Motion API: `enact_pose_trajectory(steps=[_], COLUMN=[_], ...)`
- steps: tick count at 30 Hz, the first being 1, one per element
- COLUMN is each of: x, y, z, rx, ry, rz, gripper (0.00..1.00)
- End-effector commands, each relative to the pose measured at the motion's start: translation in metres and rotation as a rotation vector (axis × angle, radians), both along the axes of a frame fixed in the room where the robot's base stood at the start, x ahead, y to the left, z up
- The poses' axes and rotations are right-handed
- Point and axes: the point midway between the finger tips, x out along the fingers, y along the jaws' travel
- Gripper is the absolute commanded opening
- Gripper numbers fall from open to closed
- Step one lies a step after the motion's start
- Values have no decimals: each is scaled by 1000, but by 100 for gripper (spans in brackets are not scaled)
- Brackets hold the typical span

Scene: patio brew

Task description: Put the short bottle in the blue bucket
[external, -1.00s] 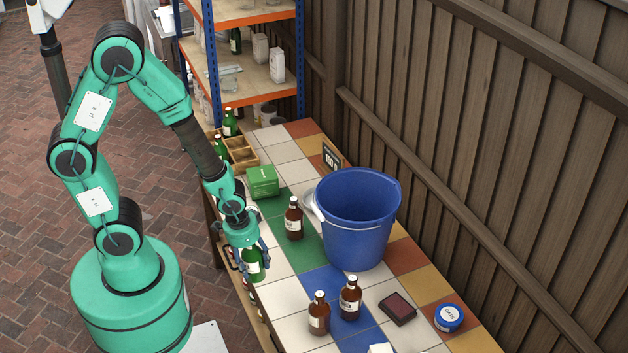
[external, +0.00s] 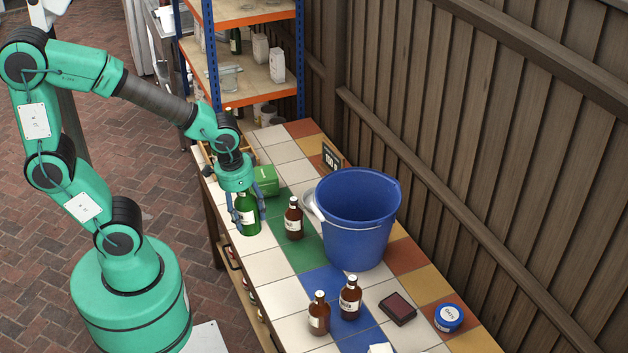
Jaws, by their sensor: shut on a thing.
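My gripper (external: 247,218) points down over the table's left edge and is shut on a green bottle (external: 248,214) with a white label, held upright. The blue bucket (external: 355,240) stands open on the table to the right of it. A short brown bottle (external: 294,220) stands between my gripper and the bucket. Two more short brown bottles, one (external: 319,314) and another (external: 350,299), stand in front of the bucket. Whether the green bottle's base touches the table cannot be told.
A green box (external: 265,181) lies behind my gripper, partly hidden. A dark red box (external: 397,308) and a blue-lidded tub (external: 449,317) lie at the front right of the tiled table (external: 268,266). A shelf rack (external: 257,88) and wooden fence (external: 480,150) stand behind.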

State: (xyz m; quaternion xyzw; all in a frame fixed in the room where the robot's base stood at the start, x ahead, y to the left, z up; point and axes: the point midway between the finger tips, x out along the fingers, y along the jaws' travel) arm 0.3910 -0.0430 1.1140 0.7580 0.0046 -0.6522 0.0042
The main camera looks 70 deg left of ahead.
Motion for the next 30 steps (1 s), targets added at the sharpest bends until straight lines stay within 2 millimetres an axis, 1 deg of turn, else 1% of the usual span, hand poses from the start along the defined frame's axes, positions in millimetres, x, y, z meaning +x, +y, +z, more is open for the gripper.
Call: enact_pose_trajectory(steps=[1,8,14,17,20,30], x=[3,24,47,64,85,161], y=[0,-1,-1,-1,-1,2], z=[5,11,19,23,28,40], rx=[0,1,3,5,6,9], ry=[-1,2,3,5,7,13], rz=[-2,-22,-43,-59,-79,-151], gripper=[6,6,6,6,6,6])
